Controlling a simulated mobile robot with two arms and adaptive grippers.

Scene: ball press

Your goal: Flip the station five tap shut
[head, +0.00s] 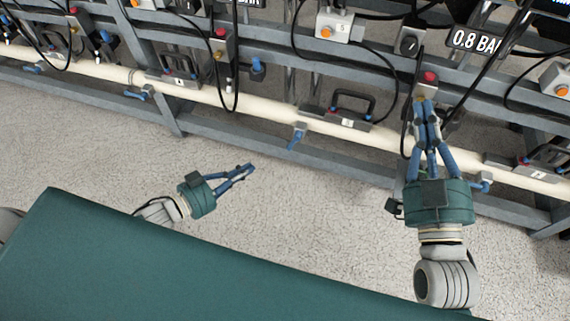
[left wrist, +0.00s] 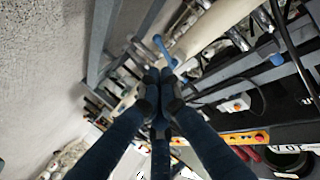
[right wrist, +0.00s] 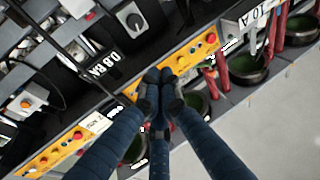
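The tap with a blue lever (head: 296,137) hangs from the white pipe (head: 257,112), just left of a plate that seems to read 5 (head: 348,122). Its lever points down, across the pipe. My left gripper (head: 250,169) is shut and empty, below and left of that tap and apart from it. A blue lever (left wrist: 164,50) shows just beyond the left fingertips (left wrist: 160,82) in the left wrist view; it seems to be this tap. My right gripper (head: 427,103) is shut with nothing visible in it, over the frame at the right. Its fingertips (right wrist: 160,84) meet in the right wrist view.
Other blue-levered taps (head: 138,94) sit along the pipe. A red button (head: 429,77) is close beyond my right fingertips. Black cables (head: 372,62) hang over the grey frame. The speckled floor (head: 110,140) is clear around my left gripper.

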